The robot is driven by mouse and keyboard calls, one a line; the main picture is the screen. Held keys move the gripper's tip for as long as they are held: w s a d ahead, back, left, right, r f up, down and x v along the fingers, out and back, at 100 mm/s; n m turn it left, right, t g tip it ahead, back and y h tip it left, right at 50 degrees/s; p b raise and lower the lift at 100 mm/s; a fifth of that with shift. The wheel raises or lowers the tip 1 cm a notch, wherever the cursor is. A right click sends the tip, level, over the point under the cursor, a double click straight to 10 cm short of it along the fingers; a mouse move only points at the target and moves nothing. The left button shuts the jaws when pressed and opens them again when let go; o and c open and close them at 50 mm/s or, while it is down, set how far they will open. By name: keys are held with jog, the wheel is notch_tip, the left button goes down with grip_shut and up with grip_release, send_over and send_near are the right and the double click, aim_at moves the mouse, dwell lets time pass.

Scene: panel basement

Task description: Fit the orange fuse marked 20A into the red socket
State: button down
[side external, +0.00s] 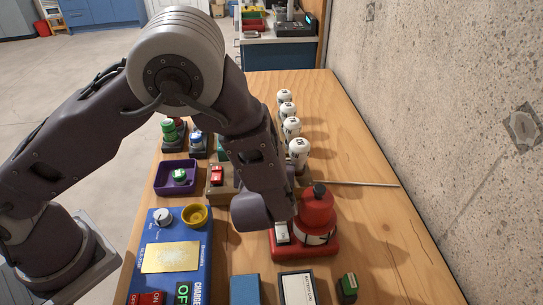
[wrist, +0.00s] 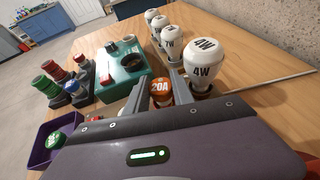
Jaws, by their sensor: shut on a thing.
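In the wrist view, my gripper (wrist: 163,82) is shut on the orange fuse (wrist: 159,92), whose round top reads 20A. The fuse's lower part is hidden by the fingers and hand, so I cannot tell what is under it. In the side external view, my arm hides the fingers and the fuse. I cannot clearly make out the red socket. A red piece (side external: 217,175) sits on a brown block left of my arm. A red-topped post (wrist: 51,67) stands among coloured posts at the left of the wrist view.
White bulbs, the nearest marked 4W (wrist: 203,60), stand close to the right of the fuse. A teal box (wrist: 120,66) is behind it at left. A purple tray (side external: 163,187) holds a green piece. A red bottle-like object (side external: 317,215) stands close right of my arm. The table's right side is mostly clear.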

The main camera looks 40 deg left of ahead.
jog(key=shift+f, duration=0.5)
jog(key=c, duration=1.4)
grip_release()
jog(key=shift+o, duration=0.2)
jog(key=v, duration=1.1)
jog(key=shift+f, duration=0.1)
